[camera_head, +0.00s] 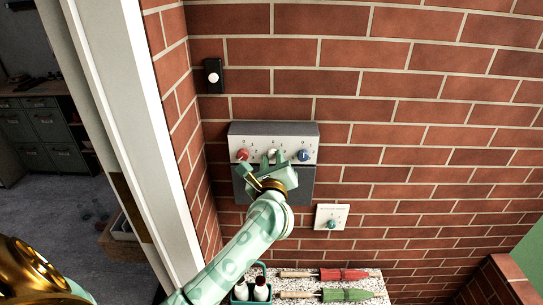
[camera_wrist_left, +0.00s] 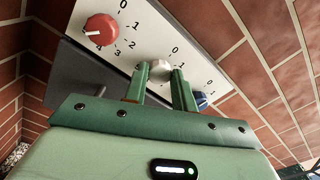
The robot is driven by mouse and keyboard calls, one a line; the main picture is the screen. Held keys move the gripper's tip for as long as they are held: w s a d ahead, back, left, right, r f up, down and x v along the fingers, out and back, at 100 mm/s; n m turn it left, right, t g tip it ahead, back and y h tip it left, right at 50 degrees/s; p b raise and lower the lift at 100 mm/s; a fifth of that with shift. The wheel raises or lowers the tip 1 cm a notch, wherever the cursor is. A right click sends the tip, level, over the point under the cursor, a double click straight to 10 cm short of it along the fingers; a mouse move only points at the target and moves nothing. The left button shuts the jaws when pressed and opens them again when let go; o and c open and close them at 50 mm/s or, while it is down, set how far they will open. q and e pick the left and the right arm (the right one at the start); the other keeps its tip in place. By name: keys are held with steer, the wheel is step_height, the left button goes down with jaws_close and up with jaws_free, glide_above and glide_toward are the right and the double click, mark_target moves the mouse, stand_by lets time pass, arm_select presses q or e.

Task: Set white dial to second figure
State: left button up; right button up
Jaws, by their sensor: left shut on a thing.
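A control panel with a white face (camera_head: 232,143) is fixed to the brick wall. It carries a red dial (camera_head: 243,154) at left, a white dial (camera_head: 272,153) in the middle and a blue dial (camera_head: 303,154) at right. My left gripper (camera_head: 274,158) reaches up from below and covers part of the white dial. In the left wrist view, the left gripper (camera_wrist_left: 161,76) is shut on the white dial (camera_wrist_left: 160,66), one finger on each side. Printed figures stand around the dials; the white dial's pointer is hidden. The red dial (camera_wrist_left: 102,29) and blue dial (camera_wrist_left: 201,100) are untouched. My right gripper is out of view.
A white plate with a teal knob (camera_head: 331,223) is on the wall at lower right. A black switch with a white button (camera_head: 213,76) is above left. Below, a speckled shelf (camera_head: 374,285) holds red and green tools and a bottle caddy. A white door frame stands left.

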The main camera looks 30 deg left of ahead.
arm_select(q)
steer(key=m+p, duration=0.3)
steer(key=shift+r+m, duration=0.25)
steer(key=shift+m, duration=0.15)
steer(key=m+p, duration=0.4)
steer(key=shift+d+m, duration=0.1)
steer(key=shift+m, duration=0.2)
steer(key=m+p, duration=0.3)
steer(key=shift+m, duration=0.3)
steer(key=m+p, duration=0.4)
steer(key=shift+w+f, duration=0.1)
steer(key=m+p, duration=0.2)
steer(key=m, duration=0.2)
steer(key=m+p, duration=0.3)
steer(key=m, duration=0.1)
steer(key=shift+m, duration=0.3)
steer(key=m+p, duration=0.2)
steer(key=m, duration=0.2)
steer(key=shift+f, duration=0.1)
steer(key=shift+m+p, duration=0.5)
steer(key=shift+m, duration=1.2)
steer(key=shift+w, duration=0.1)
